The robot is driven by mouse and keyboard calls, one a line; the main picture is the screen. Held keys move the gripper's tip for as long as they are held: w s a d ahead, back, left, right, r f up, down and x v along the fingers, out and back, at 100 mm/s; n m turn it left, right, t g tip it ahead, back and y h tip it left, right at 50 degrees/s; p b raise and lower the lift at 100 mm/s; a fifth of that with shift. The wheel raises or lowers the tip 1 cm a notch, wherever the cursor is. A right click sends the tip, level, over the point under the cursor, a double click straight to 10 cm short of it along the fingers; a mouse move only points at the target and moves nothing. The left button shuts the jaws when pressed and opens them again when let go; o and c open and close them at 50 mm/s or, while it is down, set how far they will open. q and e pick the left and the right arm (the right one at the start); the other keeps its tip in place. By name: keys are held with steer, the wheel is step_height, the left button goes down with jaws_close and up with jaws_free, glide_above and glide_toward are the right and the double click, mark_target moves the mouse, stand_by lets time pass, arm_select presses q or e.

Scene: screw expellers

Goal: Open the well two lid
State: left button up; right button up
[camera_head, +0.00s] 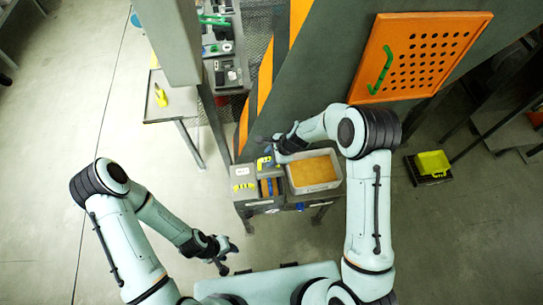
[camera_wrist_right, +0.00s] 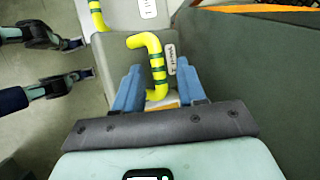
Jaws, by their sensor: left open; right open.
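The well two lid (camera_wrist_right: 112,48) is grey in the right wrist view, with a yellow, green-banded bent handle (camera_wrist_right: 158,62) and a small label beside it. In the head view the handle (camera_head: 265,162) shows at the machine's left side. My right gripper (camera_wrist_right: 157,80) is open, its blue fingers on either side of the handle's lower part. I cannot tell whether they touch it. In the head view the right gripper (camera_head: 270,143) is above the handle, partly hidden by its own wrist. My left gripper (camera_head: 225,258) is open and empty, low and away from the lids.
Another yellow handle (camera_wrist_right: 97,14) stands on a neighbouring light lid. A grey tray (camera_head: 332,182) of orange-brown material sits right of the lids. A dark machine wall rises behind, with an orange perforated panel (camera_head: 420,55). Floor at left is open, beside a small table (camera_head: 170,107).

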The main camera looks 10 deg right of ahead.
arm_select(q)
steer(key=shift+w+r+p, duration=0.6)
steer(key=shift+w+r, duration=0.2)
arm_select(e)
steer(key=v, duration=1.3)
steer(key=shift+d+r, duration=0.1)
steer(key=shift+d, duration=0.05)
